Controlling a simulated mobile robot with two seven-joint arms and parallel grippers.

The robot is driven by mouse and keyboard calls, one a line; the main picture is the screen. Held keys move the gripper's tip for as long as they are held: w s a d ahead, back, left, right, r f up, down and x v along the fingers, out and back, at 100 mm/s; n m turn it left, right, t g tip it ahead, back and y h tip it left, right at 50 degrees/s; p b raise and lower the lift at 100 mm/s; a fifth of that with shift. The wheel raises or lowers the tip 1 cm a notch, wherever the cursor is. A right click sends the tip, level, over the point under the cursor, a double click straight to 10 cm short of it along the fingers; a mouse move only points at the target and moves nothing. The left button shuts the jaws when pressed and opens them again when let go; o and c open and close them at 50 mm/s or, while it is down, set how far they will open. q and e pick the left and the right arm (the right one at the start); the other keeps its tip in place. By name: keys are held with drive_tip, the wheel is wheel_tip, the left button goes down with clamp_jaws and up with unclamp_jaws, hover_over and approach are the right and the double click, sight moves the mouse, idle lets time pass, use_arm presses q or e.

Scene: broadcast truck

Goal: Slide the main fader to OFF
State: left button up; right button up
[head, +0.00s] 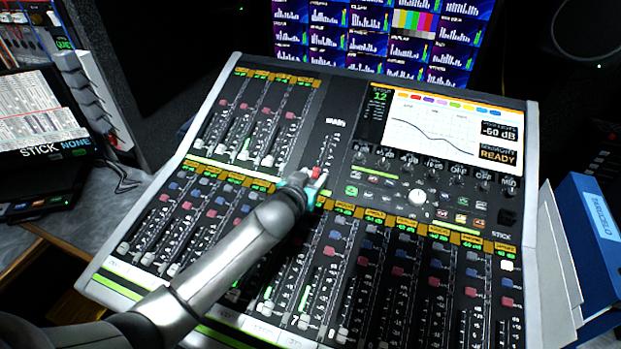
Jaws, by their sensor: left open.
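The mixing console (222,110) fills the middle of the head view. Its main fader (316,172) has a red cap in the upper middle, at the lower end of a scaled track under the label "MAIN". My left arm comes in from the lower left. My left gripper (314,182) is open, with its fingers at the red cap. I cannot tell whether they touch it. The gripper and wrist hide the console just below and left of the cap. The console screen (435,125) reads "-60 dB" and "READY". My right gripper is not in view.
Rows of other faders surround the main one, with knobs and lit buttons to its right. Monitors (375,40) stand behind the console. A blue binder (600,240) is at the right edge. A "STICK NONE" box (55,150) is at the left.

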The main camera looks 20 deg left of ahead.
use_arm(q)
drive_tip(key=shift+s+r, duration=0.1)
drive_tip(key=p+v, duration=0.3)
drive_tip(key=v, duration=1.2)
